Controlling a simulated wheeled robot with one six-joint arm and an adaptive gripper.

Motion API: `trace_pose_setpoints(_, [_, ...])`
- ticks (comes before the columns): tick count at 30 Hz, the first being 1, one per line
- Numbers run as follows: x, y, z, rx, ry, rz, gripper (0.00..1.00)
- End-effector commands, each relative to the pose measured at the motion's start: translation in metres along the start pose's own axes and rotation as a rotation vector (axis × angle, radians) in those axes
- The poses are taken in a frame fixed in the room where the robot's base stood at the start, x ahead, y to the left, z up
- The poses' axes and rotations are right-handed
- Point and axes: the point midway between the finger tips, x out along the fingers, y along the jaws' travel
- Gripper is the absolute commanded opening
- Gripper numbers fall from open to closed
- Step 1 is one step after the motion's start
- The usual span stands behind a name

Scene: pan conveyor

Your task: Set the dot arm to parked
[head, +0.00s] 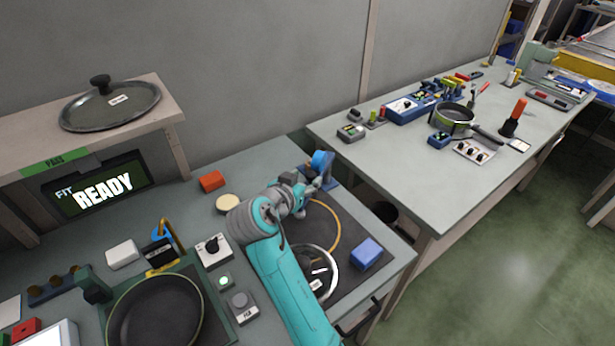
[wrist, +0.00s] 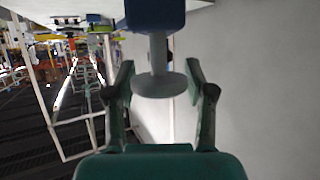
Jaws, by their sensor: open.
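No readable label marks the dot arm. A blue fitting with a round head (head: 320,159) stands at the back right of the near bench, at my gripper (head: 316,182). In the wrist view, a dark blue block (wrist: 155,14) with a paler stem and round disc (wrist: 160,85) lies between the two fingers of my gripper (wrist: 161,92). The fingers are open, one on each side of the disc; I cannot tell whether they touch it. A yellow bent bar (head: 171,234) rises by a black labelled box (head: 158,252) left of my arm.
A black pan (head: 155,314), a knob box (head: 212,250), a red block (head: 211,181), a cream disc (head: 228,203) and a blue block (head: 366,253) are on the bench. A screen (head: 98,190) reads "FIT READY". A gap separates the cluttered second bench (head: 352,158).

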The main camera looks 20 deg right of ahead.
Motion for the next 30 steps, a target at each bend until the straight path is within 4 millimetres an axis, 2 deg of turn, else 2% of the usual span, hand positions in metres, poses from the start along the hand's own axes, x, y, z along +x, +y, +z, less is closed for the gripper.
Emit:
trace_pose_setpoints(1, [0.007,0.001,0.0,0.0,-0.001,0.003,0.54])
trace_pose_setpoints(6, [0.02,0.0,0.0,0.001,-0.001,0.0,0.54])
trace_pose_setpoints(16, [0.024,0.0,0.0,0.001,-0.001,0.0,0.54])
trace_pose_setpoints(17, [0.024,0.0,0.0,0.001,-0.001,0.0,0.51])
trace_pose_setpoints(23, [0.024,0.0,0.0,0.001,0.0,0.0,0.01])
trace_pose_setpoints(30, [0.024,0.0,0.0,0.0,0.0,-0.002,0.0])
